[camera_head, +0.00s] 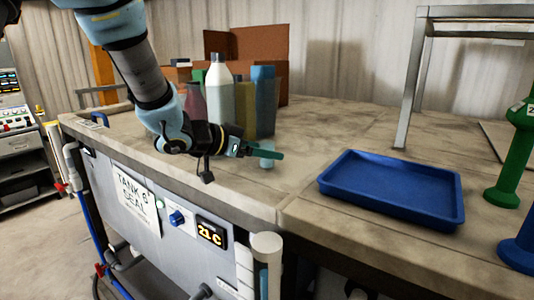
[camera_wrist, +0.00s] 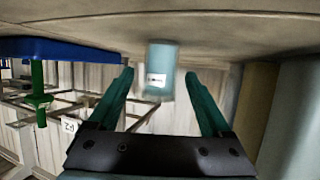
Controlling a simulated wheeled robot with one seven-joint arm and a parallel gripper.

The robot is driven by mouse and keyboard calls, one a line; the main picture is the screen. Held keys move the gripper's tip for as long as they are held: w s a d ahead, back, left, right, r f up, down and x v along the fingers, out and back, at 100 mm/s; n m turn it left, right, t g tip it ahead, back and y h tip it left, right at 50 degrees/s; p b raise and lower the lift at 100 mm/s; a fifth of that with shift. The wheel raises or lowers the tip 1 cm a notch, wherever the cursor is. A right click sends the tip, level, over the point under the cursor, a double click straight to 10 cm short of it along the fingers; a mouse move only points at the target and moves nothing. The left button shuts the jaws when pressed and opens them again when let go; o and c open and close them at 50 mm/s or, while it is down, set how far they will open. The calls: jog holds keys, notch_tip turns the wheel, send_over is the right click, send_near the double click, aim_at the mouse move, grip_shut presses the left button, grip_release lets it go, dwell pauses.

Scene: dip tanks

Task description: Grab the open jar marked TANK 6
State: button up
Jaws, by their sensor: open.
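A small pale blue jar (camera_head: 267,162) stands on the worktop near its front edge. In the wrist view the jar (camera_wrist: 162,60) appears upside down, with a small white label whose writing is too small to read. Its mouth is not clear. My gripper (camera_head: 268,153) is low over the worktop, level and open, with one green finger crossing in front of the jar. In the wrist view the two fingertips (camera_wrist: 159,78) lie either side of the jar, with gaps on both sides. I cannot tell how deep it sits between them.
Several bottles, including a white one (camera_head: 219,97) and a blue one (camera_head: 262,100), stand close behind my gripper. A blue tray (camera_head: 391,190) lies to the right. The tank front bears a "TANK 6 SEAL" sign (camera_head: 137,200). Worktop between jar and tray is clear.

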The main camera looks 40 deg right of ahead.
jog(key=shift+d+f, duration=0.25)
jog(key=shift+d, duration=0.3)
grip_shut()
